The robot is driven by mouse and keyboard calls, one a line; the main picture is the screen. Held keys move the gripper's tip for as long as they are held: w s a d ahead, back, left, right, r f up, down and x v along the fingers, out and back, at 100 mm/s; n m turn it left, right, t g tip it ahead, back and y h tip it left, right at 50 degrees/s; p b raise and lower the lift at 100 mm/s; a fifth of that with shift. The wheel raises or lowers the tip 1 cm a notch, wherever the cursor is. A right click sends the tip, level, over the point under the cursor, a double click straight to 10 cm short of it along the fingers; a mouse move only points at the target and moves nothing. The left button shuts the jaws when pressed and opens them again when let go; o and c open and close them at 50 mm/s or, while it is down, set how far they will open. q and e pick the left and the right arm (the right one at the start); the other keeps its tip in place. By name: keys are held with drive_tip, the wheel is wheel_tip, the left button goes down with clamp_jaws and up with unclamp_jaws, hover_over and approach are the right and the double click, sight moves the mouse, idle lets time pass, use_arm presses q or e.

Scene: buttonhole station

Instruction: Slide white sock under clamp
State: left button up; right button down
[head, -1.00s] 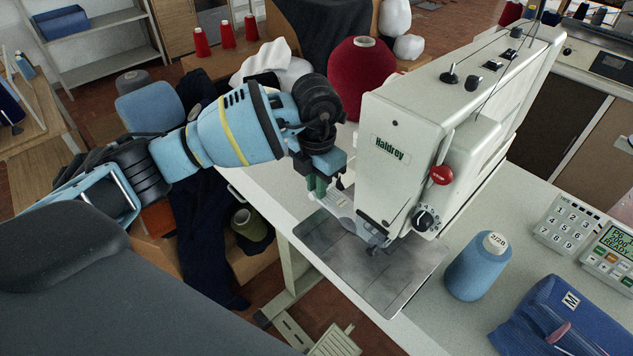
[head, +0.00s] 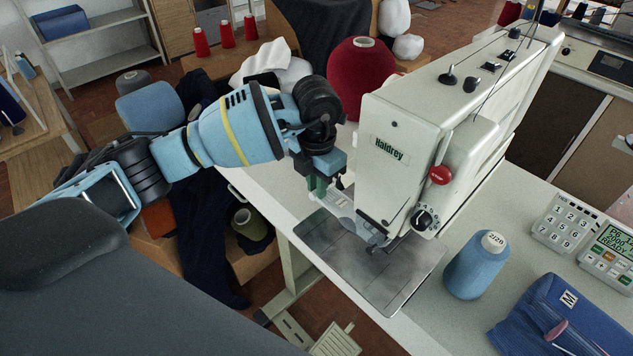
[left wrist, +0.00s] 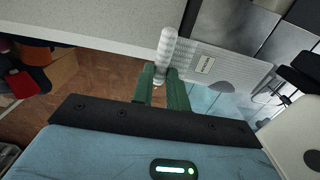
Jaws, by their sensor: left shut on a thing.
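My left gripper (head: 318,188) is beside the left side of the white sewing head (head: 405,150), above the table edge. In the left wrist view its green fingers (left wrist: 163,88) are shut on a white ribbed roll, which looks like the cuff of the white sock (left wrist: 168,45). A flat pale part with a small label extends right from it, toward the machine. In the head view the gripper and the machine hide most of the sock. The clamp area (head: 376,240) is low under the head, over the steel plate (head: 400,275); whether the sock reaches under it, I cannot tell. My right gripper is not in view.
A blue thread cone (head: 475,268), a blue pouch (head: 560,318) and a keypad (head: 568,222) stand right of the machine. A large red cone (head: 362,75) is behind the gripper. Dark cloth (head: 205,240) hangs below my left arm.

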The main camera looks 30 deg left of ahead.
use_arm(q)
drive_tip(key=o, duration=0.9)
drive_tip(key=shift+c, duration=0.2)
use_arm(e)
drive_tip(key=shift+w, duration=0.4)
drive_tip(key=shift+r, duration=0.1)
use_arm(q)
wheel_tip(320, 180, up, 8)
drive_tip(key=shift+f, duration=0.1)
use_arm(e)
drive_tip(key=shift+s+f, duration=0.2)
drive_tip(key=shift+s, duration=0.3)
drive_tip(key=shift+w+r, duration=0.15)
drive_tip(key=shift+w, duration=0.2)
